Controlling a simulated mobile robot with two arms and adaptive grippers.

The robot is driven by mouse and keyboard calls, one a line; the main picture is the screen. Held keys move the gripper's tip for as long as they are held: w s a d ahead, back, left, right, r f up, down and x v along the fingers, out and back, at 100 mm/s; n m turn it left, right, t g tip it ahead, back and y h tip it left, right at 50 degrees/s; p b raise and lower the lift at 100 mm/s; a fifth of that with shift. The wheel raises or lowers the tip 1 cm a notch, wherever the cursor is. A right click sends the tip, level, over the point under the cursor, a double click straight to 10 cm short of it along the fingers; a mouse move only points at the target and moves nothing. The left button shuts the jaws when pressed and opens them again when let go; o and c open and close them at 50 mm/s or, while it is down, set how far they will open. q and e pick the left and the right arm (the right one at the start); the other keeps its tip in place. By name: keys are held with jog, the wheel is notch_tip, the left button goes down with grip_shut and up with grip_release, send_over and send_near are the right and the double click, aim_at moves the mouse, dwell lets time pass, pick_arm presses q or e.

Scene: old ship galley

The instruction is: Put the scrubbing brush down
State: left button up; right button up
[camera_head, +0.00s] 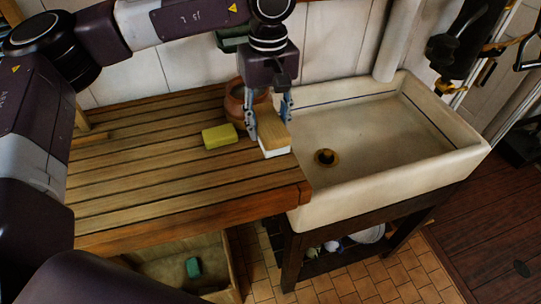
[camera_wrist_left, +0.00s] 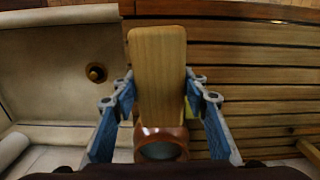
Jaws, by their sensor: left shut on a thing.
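The scrubbing brush (camera_head: 271,130) has a pale wooden back and white bristles facing down. My left gripper (camera_head: 271,112) is shut on it, one finger on each side. The brush is at the right end of the slatted wooden counter (camera_head: 150,190), beside the sink. I cannot tell whether its bristles touch the slats. In the left wrist view the wooden back (camera_wrist_left: 159,70) lies between the fingers of the left gripper (camera_wrist_left: 159,85). My right gripper is not seen.
A yellow sponge (camera_head: 219,136) lies on the counter left of the brush. A brown clay pot (camera_head: 235,103) stands just behind it. The pale sink (camera_head: 380,125) with a brass drain (camera_head: 325,157) is to the right. The counter's front and left are clear.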

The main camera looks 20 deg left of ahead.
pick_arm(q)
jog(key=shift+s, duration=0.2)
jog(key=p, duration=0.2)
send_over(269, 164)
notch_tip(269, 164, down, 4)
jog(key=shift+f, duration=0.25)
notch_tip(269, 164, down, 4)
jog(key=shift+f+p, duration=0.2)
jog(key=shift+p, duration=0.6)
jog(key=shift+w+f, duration=0.1)
jog(key=shift+f, duration=0.25)
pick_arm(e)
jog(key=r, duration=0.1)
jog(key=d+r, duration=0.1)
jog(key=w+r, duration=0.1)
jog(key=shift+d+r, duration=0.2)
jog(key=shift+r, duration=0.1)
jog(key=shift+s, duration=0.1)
pick_arm(q)
jog(key=o, duration=1)
jog(key=shift+f, duration=0.1)
jog(key=o, duration=0.5)
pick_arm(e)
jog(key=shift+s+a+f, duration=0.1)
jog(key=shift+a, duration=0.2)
